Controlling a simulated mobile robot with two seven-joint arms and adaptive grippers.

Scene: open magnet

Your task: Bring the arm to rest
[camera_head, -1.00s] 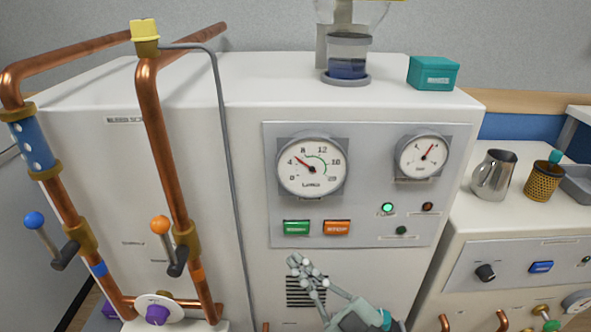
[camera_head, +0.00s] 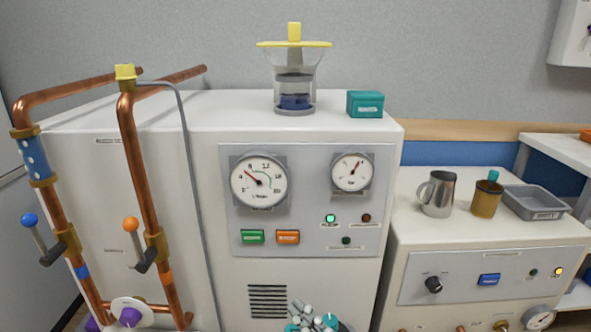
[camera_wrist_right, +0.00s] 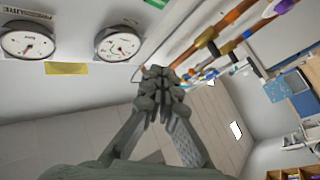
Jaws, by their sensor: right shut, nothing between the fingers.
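My right gripper (camera_head: 309,315) is at the bottom edge of the head view, in front of the white cabinet's lower front. Most of its arm is out of the picture. In the right wrist view its grey fingers (camera_wrist_right: 162,88) come together at the tips, shut and empty. The fingers stand apart from the cabinet (camera_head: 350,290) and its panel in that view. My left gripper is in neither view.
The cabinet's panel bears a large gauge (camera_head: 258,180), a smaller gauge (camera_head: 352,172), a green button (camera_head: 252,237) and an orange button (camera_head: 288,237). Copper pipes (camera_head: 137,160) with levers stand at left. A metal jug (camera_head: 437,194) and grey tray (camera_head: 535,203) sit at right.

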